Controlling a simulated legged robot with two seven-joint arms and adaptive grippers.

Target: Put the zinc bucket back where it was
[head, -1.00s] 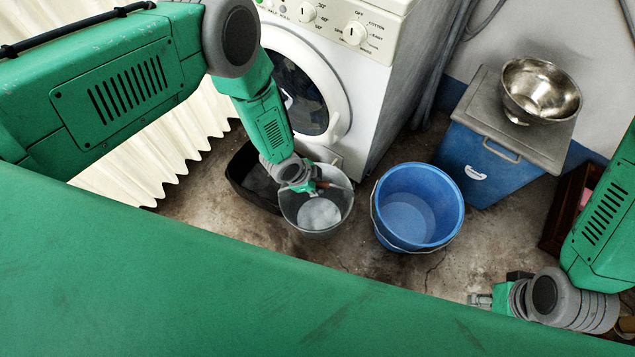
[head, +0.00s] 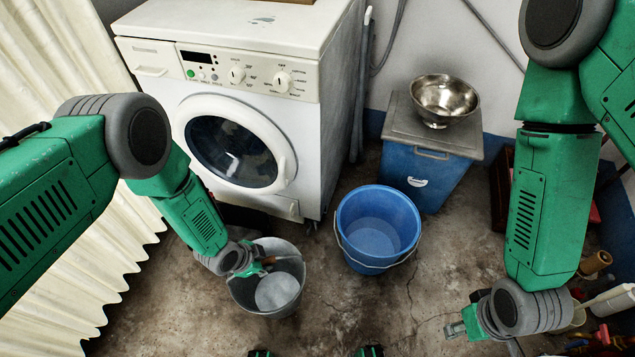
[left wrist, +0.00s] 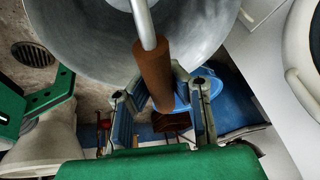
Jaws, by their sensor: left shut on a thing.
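The zinc bucket (head: 290,302) is grey, with a pale round bottom showing inside. It is in front of the washing machine's lower right. My left gripper (head: 250,268) is at its rim, shut on the brown grip of its handle. In the left wrist view the brown grip (left wrist: 150,70) lies between the fingers (left wrist: 160,110), and the bucket's grey wall (left wrist: 85,45) fills the top. I cannot tell whether its base touches the floor. My right gripper (head: 456,326) is low at the right, away from the bucket; its jaw opening is unclear.
A white washing machine (head: 300,130) stands behind. A blue bucket (head: 352,225) is right of the zinc one. A metal bowl (head: 445,98) sits on a blue lidded box (head: 415,165). A curtain (head: 60,240) hangs left. Open floor (head: 350,310) lies in front.

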